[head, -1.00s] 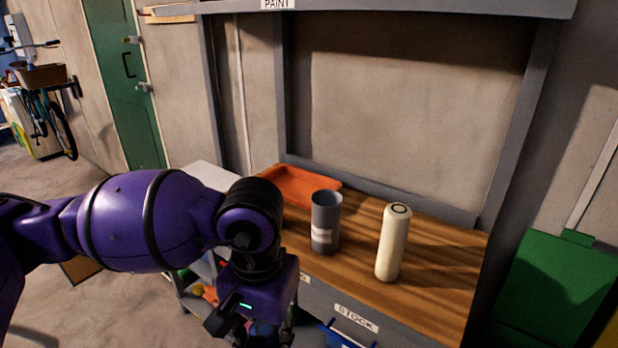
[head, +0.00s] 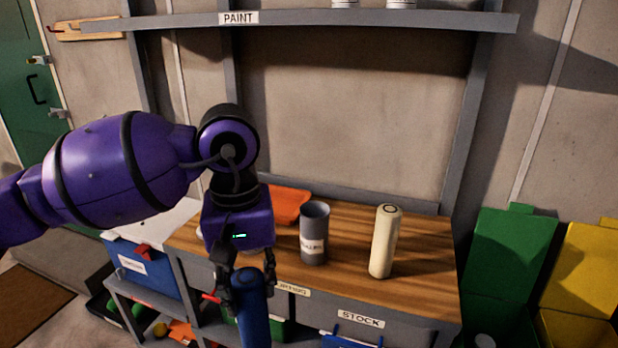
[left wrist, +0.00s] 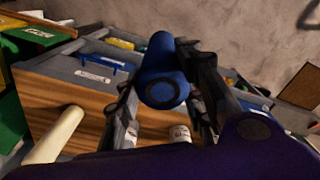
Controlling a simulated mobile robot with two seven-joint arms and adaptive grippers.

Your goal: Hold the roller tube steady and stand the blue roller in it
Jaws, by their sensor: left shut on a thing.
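My left gripper (head: 247,285) is shut on the blue roller (head: 252,318) in front of the workbench's front edge. The roller hangs roughly upright in the head view, and its lower end is out of frame. The left wrist view shows the blue roller (left wrist: 163,62) between the fingers. The grey roller tube (head: 314,236), with a white label, stands upright on the bench to the right of and behind the gripper. Its inside is not clearly visible. In the left wrist view its label (left wrist: 180,133) shows partly behind a finger. My right gripper is not in view.
A cream roller (head: 384,242) stands right of the tube on the wooden bench (head: 425,275). An orange tray (head: 287,204) lies behind. A shelf marked PAINT (head: 330,20) runs above. Green (head: 508,250) and yellow (head: 590,265) bins stand at right. Bare wood surrounds the cream roller.

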